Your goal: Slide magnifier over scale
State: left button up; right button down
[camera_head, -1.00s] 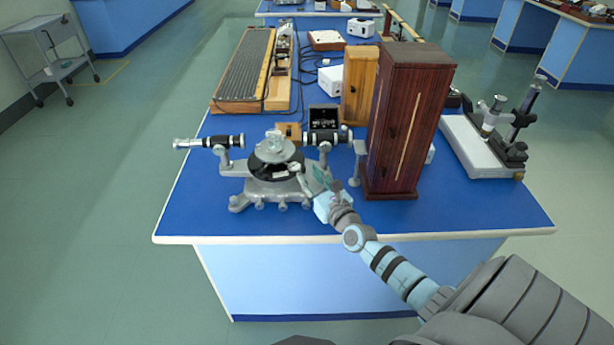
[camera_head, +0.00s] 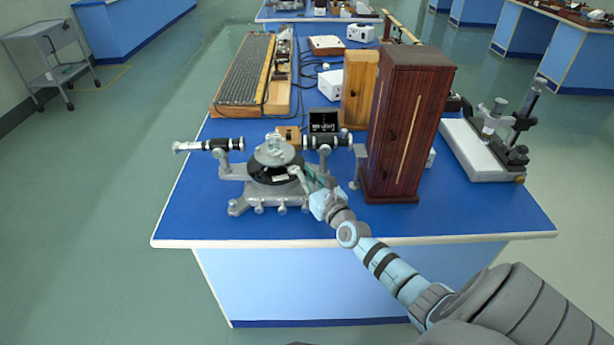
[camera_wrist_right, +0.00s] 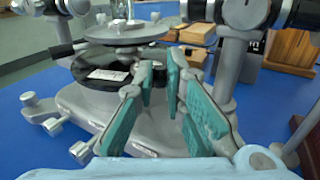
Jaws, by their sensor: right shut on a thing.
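A grey spectrometer stands on the blue bench. Its round prism table (camera_head: 276,153) sits above a black disc (camera_head: 262,173). A white scale patch (camera_wrist_right: 107,75) lies on the disc in the right wrist view, left of my fingers. My right gripper (camera_head: 316,181) reaches the right side of the disc. In the right wrist view its teal fingers (camera_wrist_right: 162,82) are closed around a small grey piece (camera_wrist_right: 157,76) at the disc's edge, apparently the magnifier. The fingers hide most of it, and I cannot tell whether its lens is over the scale. My left gripper is not in view.
A tall dark wooden cabinet (camera_head: 405,125) stands close on the right of my right gripper. Telescope tubes (camera_head: 208,145) (camera_head: 327,141) flank the prism table. A small black display (camera_head: 324,121) stands behind. The bench's front left is clear.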

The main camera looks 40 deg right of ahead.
aim_at(280, 187)
jog(key=shift+s+a+r+m+g+h+p, duration=0.15)
jog(key=shift+a+m+g+h+p, duration=0.15)
jog(key=shift+a+m+h+p, duration=0.75)
jog(key=shift+w+a+r+m+g+h+p, duration=0.15)
jog(key=shift+a+g+h+p, duration=0.15)
jog(key=shift+h+p, duration=0.8)
jog(key=shift+s+a+f+m+p, duration=0.1)
jog(key=shift+a+f+m+p, duration=0.05)
jog(key=shift+a+m+p, duration=0.35)
jog(key=shift+w+a+f+m+g+h+b, duration=0.1)
jog(key=shift+w+a+m+g+h+b, duration=0.1)
jog(key=shift+a+m+g+h+b, duration=0.4)
jog(key=shift+w+a+m+g+h+b, duration=0.25)
jog(key=shift+a+m+g+h, duration=0.35)
jog(key=shift+a+h, duration=0.4)
jog(key=shift+w+a+f+m+g+h+b, duration=0.15)
jog(key=shift+a+m+g+h+b, duration=0.35)
jog(key=shift+h, duration=0.45)
jog(key=shift+a+r, duration=0.1)
jog(key=shift+r, duration=0.05)
